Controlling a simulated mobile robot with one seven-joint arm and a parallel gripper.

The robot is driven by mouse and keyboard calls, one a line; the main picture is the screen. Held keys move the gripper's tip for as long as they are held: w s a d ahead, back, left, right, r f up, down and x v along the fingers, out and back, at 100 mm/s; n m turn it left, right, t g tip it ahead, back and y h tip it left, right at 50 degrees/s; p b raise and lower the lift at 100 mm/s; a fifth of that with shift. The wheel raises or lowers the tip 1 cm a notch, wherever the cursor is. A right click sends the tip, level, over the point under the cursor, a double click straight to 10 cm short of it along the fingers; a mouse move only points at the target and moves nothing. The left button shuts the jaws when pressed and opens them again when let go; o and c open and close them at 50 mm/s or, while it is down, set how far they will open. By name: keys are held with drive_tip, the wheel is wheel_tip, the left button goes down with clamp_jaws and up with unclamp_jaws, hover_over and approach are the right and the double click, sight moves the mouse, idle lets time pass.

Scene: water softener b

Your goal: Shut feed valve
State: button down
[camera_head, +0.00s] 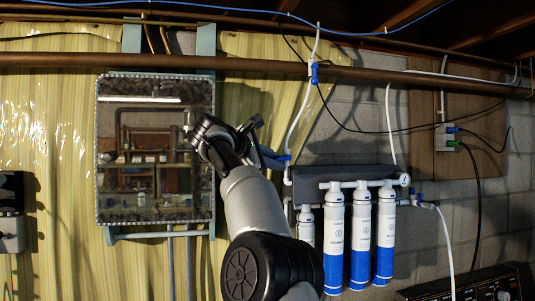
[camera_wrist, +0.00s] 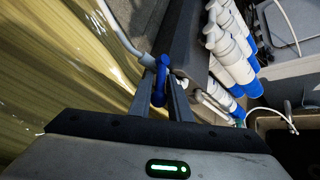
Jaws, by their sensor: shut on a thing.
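A blue valve handle (camera_wrist: 160,82) sits between the fingers of my gripper (camera_wrist: 162,80) in the wrist view, at the end of a white tube. My gripper is shut on this handle. In the head view, my gripper (camera_head: 270,152) reaches to a blue valve (camera_head: 283,157) on the white line at the upper left of the filter unit. My arm partly hides the valve there. I cannot tell the exact angle of the handle.
White and blue filter cartridges (camera_head: 334,235) hang under a dark bracket (camera_head: 325,175). Another blue valve (camera_head: 315,73) is higher on the white tube (camera_head: 303,105). A framed mirror (camera_head: 155,205) hangs at left. A black device (camera_head: 490,285) stands at lower right.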

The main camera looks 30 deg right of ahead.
drive_tip(key=shift+r+y+p, duration=0.2)
drive_tip(key=shift+y+p, duration=0.1)
drive_tip(key=shift+p, duration=0.1)
drive_tip(key=c, duration=1.7)
unclamp_jaws()
drive_tip(key=b+v, duration=0.1)
drive_tip(key=v, duration=1.6)
drive_tip(key=shift+a+b, duration=0.25)
drive_tip(key=shift+b, duration=0.05)
drive_tip(key=shift+c, duration=0.6)
